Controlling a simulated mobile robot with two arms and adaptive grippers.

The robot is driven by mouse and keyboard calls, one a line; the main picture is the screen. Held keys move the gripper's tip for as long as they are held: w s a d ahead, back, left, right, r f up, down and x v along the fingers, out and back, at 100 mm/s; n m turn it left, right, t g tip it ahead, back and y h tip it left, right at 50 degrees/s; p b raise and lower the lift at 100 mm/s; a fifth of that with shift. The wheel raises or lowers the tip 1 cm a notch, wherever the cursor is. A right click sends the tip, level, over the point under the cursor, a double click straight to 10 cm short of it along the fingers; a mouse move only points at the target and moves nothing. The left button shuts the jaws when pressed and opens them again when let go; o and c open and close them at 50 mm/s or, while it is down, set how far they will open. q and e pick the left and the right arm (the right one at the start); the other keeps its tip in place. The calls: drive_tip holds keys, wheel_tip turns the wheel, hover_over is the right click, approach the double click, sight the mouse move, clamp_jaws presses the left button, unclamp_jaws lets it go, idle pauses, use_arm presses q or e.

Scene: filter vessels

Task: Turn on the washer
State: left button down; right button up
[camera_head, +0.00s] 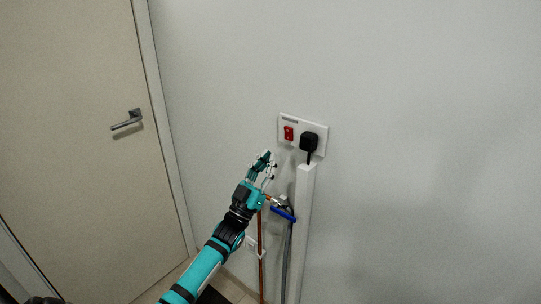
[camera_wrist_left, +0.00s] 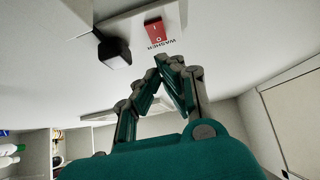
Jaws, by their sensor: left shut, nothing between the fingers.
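A white wall plate (camera_head: 303,121) carries a red rocker switch (camera_head: 289,133) on its left side and a black plug (camera_head: 308,142) on its right. My left gripper (camera_head: 267,155) is shut and empty, below and to the left of the switch. In the left wrist view the red switch (camera_wrist_left: 155,30) has "I" and "O" marks, with the word WASHER beside it on the plate (camera_wrist_left: 118,24). The gripper's fingertips (camera_wrist_left: 168,62) meet near the switch with a gap in the picture between them. The black plug (camera_wrist_left: 113,52) is there too. My right gripper is not in view.
A white cable trunking (camera_head: 304,230) runs down from the plug. A copper pipe (camera_head: 260,240) and a valve with a blue handle (camera_head: 284,214) are beside my left arm. A closed door (camera_head: 75,150) with a lever handle (camera_head: 126,121) is at left. The wall at right is bare.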

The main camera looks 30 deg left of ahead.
use_arm(q)
drive_tip(key=s+f+b, duration=0.1)
drive_tip(key=s+f, duration=0.3)
drive_tip(key=f, duration=0.2)
drive_tip(key=shift+a+f+b, duration=0.2)
drive_tip(key=shift+f+b, duration=0.05)
drive_tip(key=shift+b, duration=0.1)
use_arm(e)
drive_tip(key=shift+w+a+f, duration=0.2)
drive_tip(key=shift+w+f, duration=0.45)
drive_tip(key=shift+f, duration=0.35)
use_arm(q)
drive_tip(key=shift+f, duration=0.1)
